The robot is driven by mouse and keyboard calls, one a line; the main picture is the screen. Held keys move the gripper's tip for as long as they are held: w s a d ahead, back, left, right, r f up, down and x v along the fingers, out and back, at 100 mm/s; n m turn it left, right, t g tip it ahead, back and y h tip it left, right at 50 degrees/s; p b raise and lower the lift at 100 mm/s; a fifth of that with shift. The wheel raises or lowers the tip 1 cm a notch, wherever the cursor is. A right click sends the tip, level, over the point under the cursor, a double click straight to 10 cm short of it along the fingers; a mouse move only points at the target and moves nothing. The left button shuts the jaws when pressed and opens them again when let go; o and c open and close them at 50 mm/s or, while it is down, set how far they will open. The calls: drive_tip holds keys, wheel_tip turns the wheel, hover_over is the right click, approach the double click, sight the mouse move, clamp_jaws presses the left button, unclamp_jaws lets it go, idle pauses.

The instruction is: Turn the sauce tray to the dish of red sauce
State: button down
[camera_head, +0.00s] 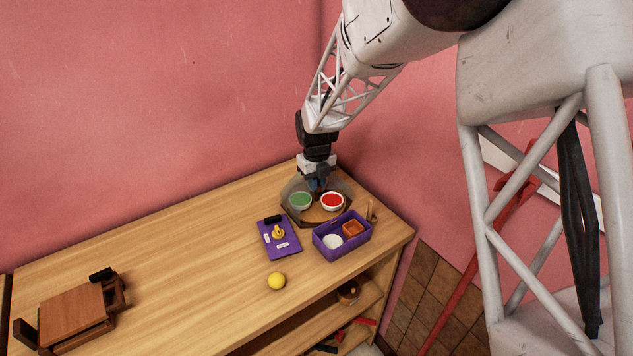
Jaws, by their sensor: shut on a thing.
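The sauce tray (316,218) is a round-looking brown wooden tray at the back right of the table, with a grey see-through cover around its back and sides. A white dish of green sauce (300,200) sits at its front left. A white dish of red sauce (332,201) sits at its front right. My gripper (318,188) points down at the middle of the tray, behind and between the two dishes. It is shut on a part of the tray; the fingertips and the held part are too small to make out.
A purple box (328,254) with a white dish and an orange dish stands just in front of the tray. A purple panel (291,250) with a yellow knob lies left of it. A yellow ball (277,281) is nearer. A wooden object (75,315) stands far left. The table's middle is clear.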

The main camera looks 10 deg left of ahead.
drive_tip(key=c, duration=1.1)
unclamp_jaws()
drive_tip(key=shift+c, duration=0.2)
drive_tip(key=shift+r, duration=0.1)
drive_tip(key=shift+r, duration=3.85)
